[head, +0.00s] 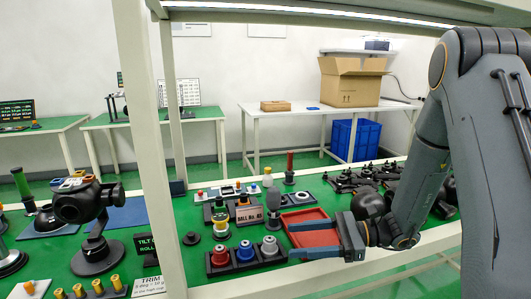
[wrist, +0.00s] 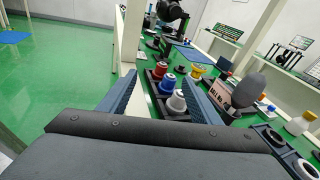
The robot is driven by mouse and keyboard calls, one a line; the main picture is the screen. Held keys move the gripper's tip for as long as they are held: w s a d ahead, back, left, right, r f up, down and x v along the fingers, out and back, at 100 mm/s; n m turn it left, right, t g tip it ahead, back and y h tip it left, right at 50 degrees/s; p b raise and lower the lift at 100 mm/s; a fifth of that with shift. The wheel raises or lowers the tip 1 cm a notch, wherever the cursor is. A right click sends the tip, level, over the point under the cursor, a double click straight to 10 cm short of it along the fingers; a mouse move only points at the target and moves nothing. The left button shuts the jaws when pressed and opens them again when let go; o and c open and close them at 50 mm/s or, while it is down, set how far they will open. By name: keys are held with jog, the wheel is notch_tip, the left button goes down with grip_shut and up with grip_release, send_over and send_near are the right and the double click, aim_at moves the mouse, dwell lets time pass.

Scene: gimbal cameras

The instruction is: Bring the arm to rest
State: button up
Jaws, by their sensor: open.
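My gripper (head: 302,243) is in the head view at the front of the green workbench, its two blue fingers spread apart. It is open, with nothing between the fingers. The fingers point left, toward a black holder (head: 218,270) with a red, a blue and a grey knobbed part. In the wrist view the two fingers of my gripper (wrist: 165,105) stand wide, with the red part (wrist: 160,70), blue part (wrist: 167,83) and grey part (wrist: 177,102) showing beyond them. My grey arm comes down from the right side of the head view.
A red tray (head: 305,216) lies just behind my gripper. A white post (head: 150,150) rises at the bench's front edge. A black gimbal camera (head: 92,215) stands at the left. Black parts (head: 365,178) crowd the right of the bench. A cardboard box (head: 350,82) stands on a back table.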

jog(key=s+d+f+n+g+h, duration=0.2)
jog(key=s+n+g+h, duration=0.3)
jog(key=s+n+h, duration=0.7)
jog(key=s+d+r+n+t+h, duration=0.1)
jog(key=s+d+n+t+h, duration=0.3)
jog(key=d, duration=0.4)
jog(key=shift+s+n, duration=0.4)
jog(key=shift+n, duration=0.2)
